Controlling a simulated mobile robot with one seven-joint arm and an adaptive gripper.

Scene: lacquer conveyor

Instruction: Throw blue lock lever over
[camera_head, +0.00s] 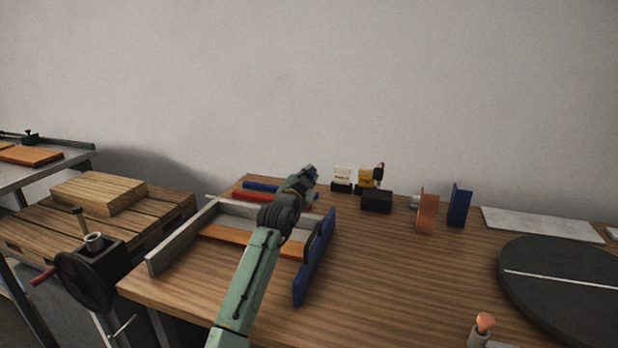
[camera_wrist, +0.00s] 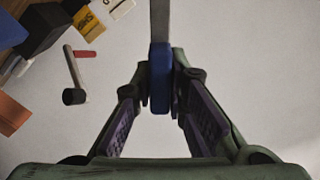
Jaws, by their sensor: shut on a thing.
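The blue lock lever (camera_wrist: 160,62) shows in the wrist view as a blue grip on a grey shaft, which runs up out of the picture. My gripper (camera_wrist: 161,92) has its two fingers closed on either side of the blue grip. In the head view my gripper (camera_head: 308,173) is at the back of the wooden bench, and the arm hides most of what it holds. The base of the blue lever is hidden.
A black box (camera_head: 376,202), a yellow tag (camera_head: 365,178) and a white sign (camera_head: 342,173) stand right of my gripper. Orange (camera_head: 427,210) and blue plates (camera_head: 460,206) stand farther right. The bench's middle is clear.

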